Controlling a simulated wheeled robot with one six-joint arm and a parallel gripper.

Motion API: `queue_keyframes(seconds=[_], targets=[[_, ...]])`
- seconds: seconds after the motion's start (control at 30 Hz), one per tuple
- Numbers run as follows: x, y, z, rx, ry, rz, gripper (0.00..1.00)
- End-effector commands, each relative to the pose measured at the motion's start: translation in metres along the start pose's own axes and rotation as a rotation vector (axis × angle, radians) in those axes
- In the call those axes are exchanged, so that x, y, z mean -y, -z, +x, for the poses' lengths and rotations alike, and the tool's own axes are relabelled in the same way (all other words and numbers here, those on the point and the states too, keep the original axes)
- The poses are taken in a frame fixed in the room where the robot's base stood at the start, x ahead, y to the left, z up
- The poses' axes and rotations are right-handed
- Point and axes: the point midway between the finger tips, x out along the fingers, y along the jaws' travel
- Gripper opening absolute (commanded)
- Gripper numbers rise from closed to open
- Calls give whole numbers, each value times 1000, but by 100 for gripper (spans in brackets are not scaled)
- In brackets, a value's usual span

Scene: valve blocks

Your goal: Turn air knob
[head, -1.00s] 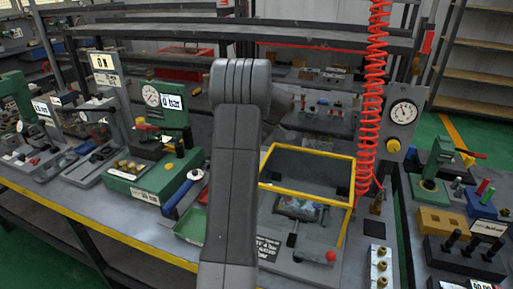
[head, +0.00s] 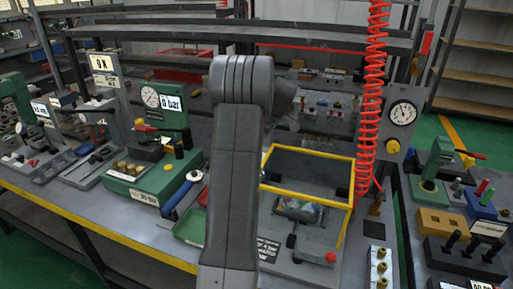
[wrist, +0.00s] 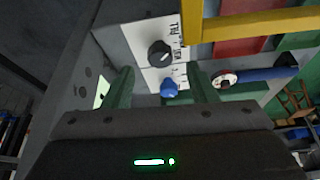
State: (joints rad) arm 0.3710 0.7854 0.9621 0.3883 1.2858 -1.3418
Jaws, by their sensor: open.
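In the wrist view, a black round knob (wrist: 159,52) and a smaller blue knob (wrist: 169,87) sit on a pale panel with printed lettering, partly readable as "FILL". I cannot tell from the lettering which one is the air knob. My gripper (wrist: 160,70) is open, with one green finger on each side of the knobs. The blue knob shows between the fingers, with visible gaps on both sides. Nothing is held. In the head view, my own arm covers the gripper, and the knobs cannot be made out.
A yellow-framed box (head: 307,151) stands on the bench, with a red ball-ended lever (head: 331,257) in front. A red coiled hose (head: 370,100) hangs beside a round gauge (head: 403,113). In the wrist view, a yellow bar (wrist: 255,24) and a blue-handled tool (wrist: 265,75) lie right of the knobs.

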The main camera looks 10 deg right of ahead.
Motion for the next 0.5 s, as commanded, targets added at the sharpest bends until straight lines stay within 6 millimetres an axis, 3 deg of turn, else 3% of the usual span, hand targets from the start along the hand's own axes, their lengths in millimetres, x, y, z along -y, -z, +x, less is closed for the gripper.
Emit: queue_keyframes(seconds=[0.2,0.5], targets=[[-1,0,-53,-1,-5,-1,52],[0,0,-96,0,-1,0,52]])
